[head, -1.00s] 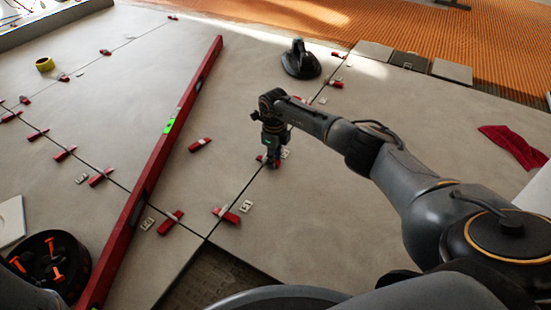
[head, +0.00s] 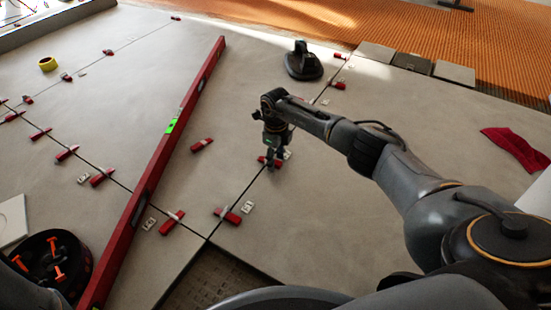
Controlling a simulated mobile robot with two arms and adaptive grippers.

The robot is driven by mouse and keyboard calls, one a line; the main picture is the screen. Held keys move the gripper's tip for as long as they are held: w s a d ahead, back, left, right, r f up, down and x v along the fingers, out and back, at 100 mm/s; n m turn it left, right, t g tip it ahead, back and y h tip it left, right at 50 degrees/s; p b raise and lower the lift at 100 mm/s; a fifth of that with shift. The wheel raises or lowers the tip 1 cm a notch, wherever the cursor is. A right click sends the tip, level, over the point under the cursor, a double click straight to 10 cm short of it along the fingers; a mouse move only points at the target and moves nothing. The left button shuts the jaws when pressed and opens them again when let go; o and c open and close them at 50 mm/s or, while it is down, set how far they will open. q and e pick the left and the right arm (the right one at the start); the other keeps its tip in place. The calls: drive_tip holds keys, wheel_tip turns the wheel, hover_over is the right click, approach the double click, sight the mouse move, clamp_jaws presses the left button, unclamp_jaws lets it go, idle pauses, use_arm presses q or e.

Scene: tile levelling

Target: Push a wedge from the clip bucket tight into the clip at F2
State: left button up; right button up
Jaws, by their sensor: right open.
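My right gripper (head: 273,166) points down at the joint in the middle of the floor. Its fingers are open around a red wedge (head: 263,160) in a clip there; the fingers partly hide wedge and clip. A small pale tag (head: 287,155) lies just right of it, too small to read, so I cannot confirm this is F2. A black bucket (head: 84,266) at the lower left holds several dark pieces and orange-handled pieces. My left gripper is out of view.
A long red level (head: 150,178) lies across the tiles. Other red wedges sit along the joints, such as one near the front (head: 232,217); a loose-looking one (head: 202,145) lies mid-tile. A black suction cup (head: 303,62) stands behind. An open gap (head: 212,280) lies in front.

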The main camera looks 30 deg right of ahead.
sight(276, 162)
wheel_tip(276, 162, up, 12)
drive_tip(key=shift+f, duration=0.15)
drive_tip(key=shift+s, duration=0.1)
